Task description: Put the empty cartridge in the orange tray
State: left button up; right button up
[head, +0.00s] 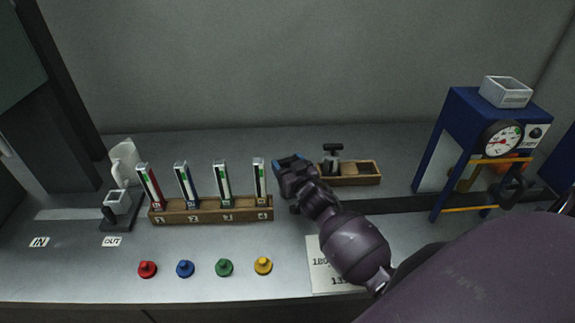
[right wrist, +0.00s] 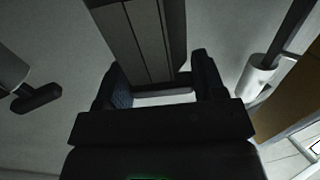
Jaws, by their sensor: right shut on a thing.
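My right gripper (head: 287,162) is above the counter, just right of the numbered wooden rack and left of a small wooden tray. In the right wrist view its fingers (right wrist: 160,88) are shut on a long grey box-shaped thing (right wrist: 135,35), which looks like a cartridge. The hand hides this thing in the head view. Several upright cartridges (head: 223,183) with coloured edges and green marks stand in the rack (head: 210,215). My left gripper is not in view.
The small wooden tray (head: 370,180) holds a dark-handled tool (head: 332,155). A blue press frame (head: 455,130) with a gauge (head: 502,139) stands at right. Coloured knobs (head: 185,268) line the front. A small stand (head: 117,207) is at left by the OUT label.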

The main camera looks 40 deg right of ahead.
dwell(0.3)
jog(key=o, duration=1.4)
